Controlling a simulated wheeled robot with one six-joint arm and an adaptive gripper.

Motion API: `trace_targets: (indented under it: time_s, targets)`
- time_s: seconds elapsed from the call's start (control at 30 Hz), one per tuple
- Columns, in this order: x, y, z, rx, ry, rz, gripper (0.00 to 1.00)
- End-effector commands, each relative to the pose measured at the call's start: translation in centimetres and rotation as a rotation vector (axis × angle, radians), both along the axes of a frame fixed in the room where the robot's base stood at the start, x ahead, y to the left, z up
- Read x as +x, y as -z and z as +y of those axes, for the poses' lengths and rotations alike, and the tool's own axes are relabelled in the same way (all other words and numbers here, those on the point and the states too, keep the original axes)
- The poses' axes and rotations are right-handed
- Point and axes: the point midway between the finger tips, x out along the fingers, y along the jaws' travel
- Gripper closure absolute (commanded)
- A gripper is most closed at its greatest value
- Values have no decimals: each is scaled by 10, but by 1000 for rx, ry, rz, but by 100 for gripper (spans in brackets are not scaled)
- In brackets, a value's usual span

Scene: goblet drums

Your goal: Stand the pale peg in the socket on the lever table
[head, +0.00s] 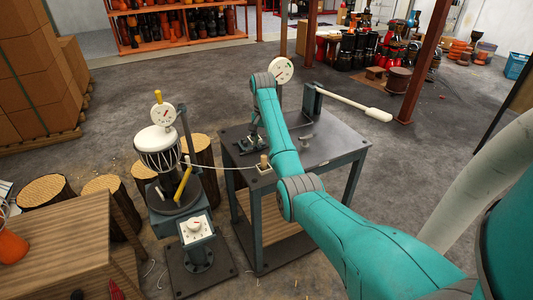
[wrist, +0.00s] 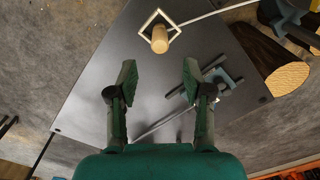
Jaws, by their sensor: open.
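The pale peg (head: 264,159) stands at the small pale square socket (head: 266,170) near the left edge of the dark lever table (head: 325,144). In the wrist view the peg (wrist: 160,40) overlaps the square frame of the socket (wrist: 152,19) and looks upright. How deep it sits, I cannot tell. My gripper (wrist: 155,78) is open and empty above the table, its fingers spread wide, with the peg ahead of and apart from the fingertips. In the head view my arm partly hides the table.
A lever with a white handle (head: 352,102) rises at the table's back right. A dark fixture (wrist: 215,85) lies close to my right finger. A thin pale rod (head: 222,166) runs from the socket toward the drum stand (head: 158,150). Log stumps (head: 197,150) stand left of the table.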

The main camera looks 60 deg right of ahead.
Motion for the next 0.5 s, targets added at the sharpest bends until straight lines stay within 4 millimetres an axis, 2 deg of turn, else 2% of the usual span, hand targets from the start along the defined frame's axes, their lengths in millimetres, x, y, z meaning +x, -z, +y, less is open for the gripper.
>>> trace_targets:
  time_s: [0.2, 0.5]
  targets:
    - [0, -13, 0, 1, 0, 1, 50]
    - [0, -14, 0, 1, 0, 1, 50]
